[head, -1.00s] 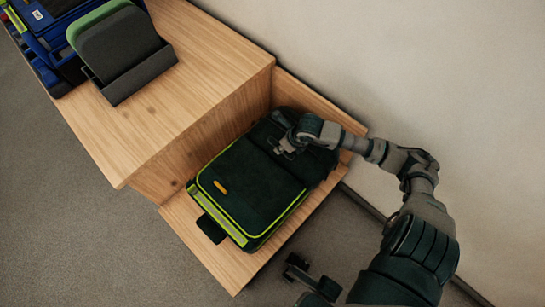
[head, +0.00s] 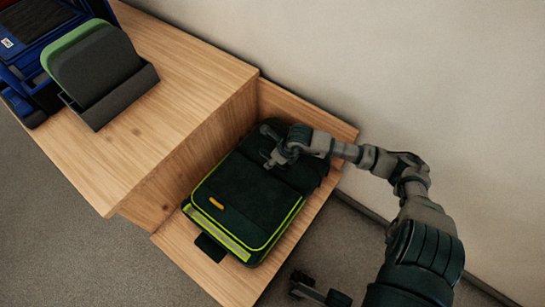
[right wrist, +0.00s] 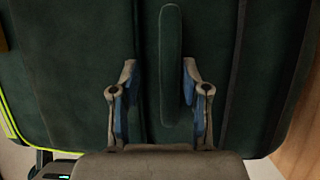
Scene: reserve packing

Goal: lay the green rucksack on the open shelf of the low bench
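The dark green rucksack (head: 245,205) with yellow-green piping and an orange tab lies flat on the low open shelf (head: 190,255) of the wooden bench. My right gripper (head: 268,148) is over its upper part. In the right wrist view, the two fingers of that gripper (right wrist: 157,85) are apart. A dark green strap-like handle (right wrist: 171,60) lies between them, with gaps at both sides. What looks like my left gripper (head: 303,283) is low in the head view, off the shelf's front right edge; its fingers are too dark and small to read.
The higher bench top (head: 165,105) is left of the shelf. A pale wall (head: 420,80) stands behind. Grey floor is open in front.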

